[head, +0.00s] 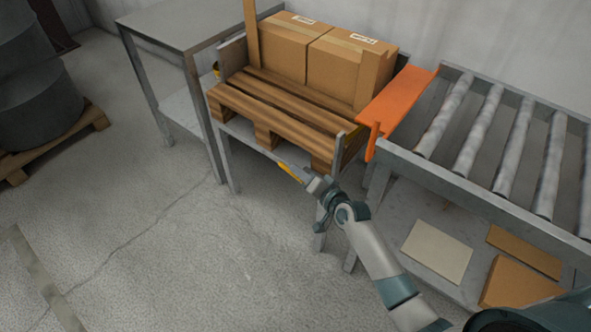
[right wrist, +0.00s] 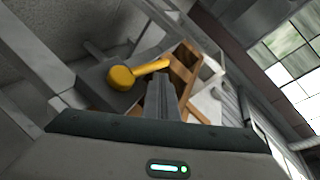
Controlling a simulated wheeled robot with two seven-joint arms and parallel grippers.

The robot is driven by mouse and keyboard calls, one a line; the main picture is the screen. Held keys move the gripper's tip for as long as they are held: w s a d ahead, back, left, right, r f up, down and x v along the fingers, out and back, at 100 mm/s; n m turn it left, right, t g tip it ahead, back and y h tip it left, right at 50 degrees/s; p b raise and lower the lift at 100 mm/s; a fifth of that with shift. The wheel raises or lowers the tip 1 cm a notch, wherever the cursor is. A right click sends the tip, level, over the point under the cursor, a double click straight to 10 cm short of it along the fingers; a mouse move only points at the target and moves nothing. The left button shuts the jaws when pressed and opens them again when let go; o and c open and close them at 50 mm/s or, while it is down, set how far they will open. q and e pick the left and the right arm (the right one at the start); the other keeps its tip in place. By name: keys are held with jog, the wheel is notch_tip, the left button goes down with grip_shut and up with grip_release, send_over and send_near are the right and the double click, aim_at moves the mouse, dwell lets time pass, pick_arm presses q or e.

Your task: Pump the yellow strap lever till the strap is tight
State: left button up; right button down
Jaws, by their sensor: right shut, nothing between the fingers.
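The yellow lever (head: 288,171) shows in the head view at the front of the pallet stand, just beyond my right gripper's fingertips. In the right wrist view the yellow lever (right wrist: 122,77) has a round end at the left and a narrower arm reaching right, behind the fingertips. My right gripper (head: 305,178) is shut and empty, its fingers (right wrist: 162,92) together and close to the lever. I cannot tell whether they touch it. The strap is not clearly visible, so its tightness cannot be told. My left gripper is not in view.
A wooden pallet (head: 285,117) with two cardboard boxes (head: 335,68) sits on a grey stand. An orange plate (head: 397,97) lies between it and the roller conveyor (head: 482,125). A grey table (head: 195,28) stands at the left. The floor (head: 190,250) in front is clear.

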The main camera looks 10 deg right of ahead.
jog(key=shift+a+f+b, duration=0.25)
jog(key=shift+f+b, duration=0.25)
jog(key=shift+f, duration=0.3)
dwell(0.5)
jog(key=shift+w+f, duration=0.2)
jog(key=shift+w, duration=0.05)
jog(key=shift+r, duration=0.1)
jog(key=shift+w+a, duration=0.1)
jog(key=shift+w+a+f+b, duration=0.15)
jog(key=shift+w+f+b, duration=0.1)
jog(key=shift+f+b, duration=0.3)
dwell(1.4)
jog(key=shift+r, duration=0.15)
jog(key=shift+s+d+r+p, duration=0.35)
jog(key=shift+r+p, duration=0.3)
jog(key=shift+p, duration=0.15)
jog(key=shift+s+d+r+p, duration=0.2)
jog(key=shift+s+r+p, duration=0.1)
jog(key=shift+r+p, duration=0.45)
jog(key=shift+s+d+r+p, duration=0.35)
jog(key=shift+r+p, duration=0.2)
jog(key=shift+p, duration=0.3)
jog(key=shift+s+d+r+p, duration=0.15)
jog(key=shift+s+r+p, duration=0.15)
jog(key=shift+r+p, duration=0.4)
